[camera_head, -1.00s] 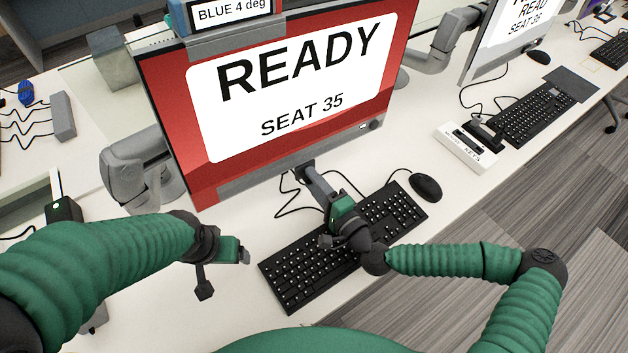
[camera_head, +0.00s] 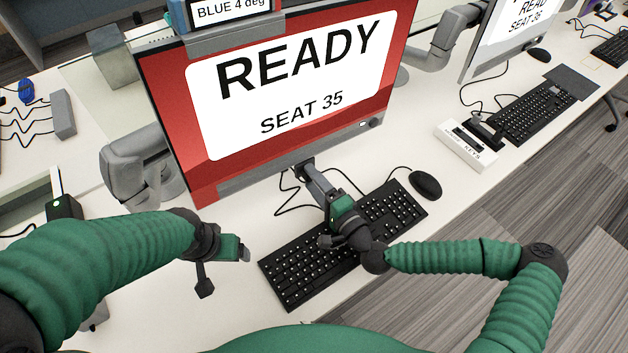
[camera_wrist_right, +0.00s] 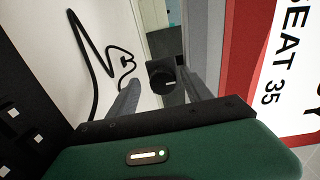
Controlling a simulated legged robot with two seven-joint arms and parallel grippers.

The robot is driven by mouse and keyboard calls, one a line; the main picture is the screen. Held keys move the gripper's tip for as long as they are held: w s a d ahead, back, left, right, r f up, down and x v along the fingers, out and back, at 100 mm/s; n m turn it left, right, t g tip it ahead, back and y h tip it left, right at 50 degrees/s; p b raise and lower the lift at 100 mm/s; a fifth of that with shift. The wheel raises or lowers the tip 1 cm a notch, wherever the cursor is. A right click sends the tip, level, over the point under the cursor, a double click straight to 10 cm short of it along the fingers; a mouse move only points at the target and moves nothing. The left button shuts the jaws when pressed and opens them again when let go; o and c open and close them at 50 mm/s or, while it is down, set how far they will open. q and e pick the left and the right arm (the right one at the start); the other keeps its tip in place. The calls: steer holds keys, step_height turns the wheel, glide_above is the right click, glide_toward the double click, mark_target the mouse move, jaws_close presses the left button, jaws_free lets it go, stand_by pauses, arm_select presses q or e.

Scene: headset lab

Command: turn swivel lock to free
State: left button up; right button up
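A black round knob (camera_wrist_right: 163,79), which looks like the swivel lock, shows in the right wrist view with a small pale mark on its face. It sits by the monitor's lower edge. My right gripper (camera_wrist_right: 159,75) has its two grey fingers spread, one on each side of the knob; I cannot tell whether they touch it.
A black keyboard (camera_head: 290,272) lies under my right wrist, with a mouse (camera_head: 426,185) to its right. A black cable (camera_wrist_right: 88,60) loops on the desk beside the right gripper. A white key holder (camera_head: 467,147) stands further right. The desk left of the keyboard is mostly clear.

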steer(key=shift+d, duration=0.1)
arm_select(q)
steer(key=shift+f, duration=0.2)
arm_select(e)
steer(key=v, duration=1)
steer(key=shift+w+d, duration=0.1)
steer(key=p+v, duration=0.1)
steer(key=v, duration=0.2)
steer(key=p+v, duration=0.2)
steer(key=v, duration=0.1)
steer(key=shift+s+r, duration=0.2)
steer(key=shift+s, duration=0.05)
steer(key=shift+s+d+f, duration=0.1)
steer(key=shift+s, duration=0.1)
arm_select(q)
steer(key=v, duration=0.3)
steer(key=shift+w+r, duration=0.35)
arm_select(e)
steer(key=shift+f, duration=0.1)
steer(key=shift+w, duration=0.1)
